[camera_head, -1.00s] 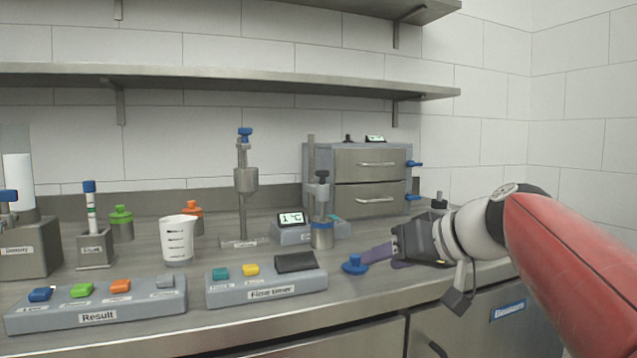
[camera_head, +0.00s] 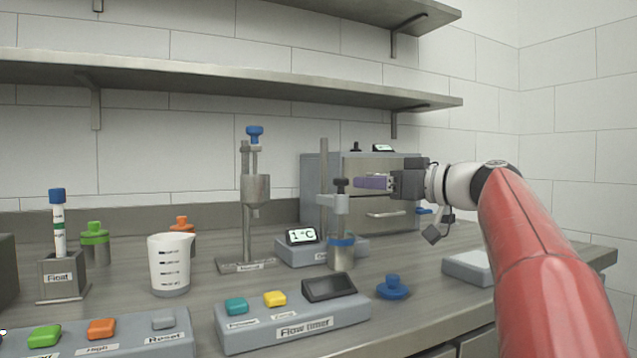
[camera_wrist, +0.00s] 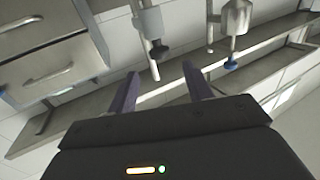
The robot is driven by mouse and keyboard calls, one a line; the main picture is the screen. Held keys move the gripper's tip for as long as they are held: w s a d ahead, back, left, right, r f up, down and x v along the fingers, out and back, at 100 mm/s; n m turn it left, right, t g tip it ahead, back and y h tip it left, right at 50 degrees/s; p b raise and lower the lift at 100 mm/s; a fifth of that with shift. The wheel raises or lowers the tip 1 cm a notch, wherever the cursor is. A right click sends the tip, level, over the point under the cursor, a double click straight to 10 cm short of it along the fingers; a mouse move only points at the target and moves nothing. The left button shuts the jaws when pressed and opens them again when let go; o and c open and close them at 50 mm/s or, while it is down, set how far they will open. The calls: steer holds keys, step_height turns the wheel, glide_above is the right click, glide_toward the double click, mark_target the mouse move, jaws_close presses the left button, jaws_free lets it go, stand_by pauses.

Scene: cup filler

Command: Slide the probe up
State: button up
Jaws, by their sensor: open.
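The probe (camera_head: 340,203) is a grey slider with a black knob on top, on an upright post (camera_head: 324,170). Its lower end is down in a metal cup with a blue band (camera_head: 341,256), beside a display reading 1 °C (camera_head: 302,236). My gripper (camera_head: 360,182) is level with the black knob and just right of it in the head view, fingers pointing left. In the wrist view the open, empty fingers (camera_wrist: 160,72) point toward the black knob (camera_wrist: 158,51), which lies ahead between them. A gap to the knob shows there.
A drawer cabinet (camera_head: 375,165) stands behind my gripper. A funnel stand with a blue knob (camera_head: 254,190) is left of the probe. The flow timer panel (camera_head: 290,325) and a blue lid (camera_head: 393,287) lie in front. A measuring cup (camera_head: 170,265) stands further left.

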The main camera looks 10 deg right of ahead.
mark_target(347, 180)
steer(key=p+x, duration=0.1)
steer(key=x, duration=0.7)
steer(key=shift+w+a+r, duration=0.1)
steer(key=shift+w+a, duration=0.1)
steer(key=shift+c, duration=0.3)
jaws_close()
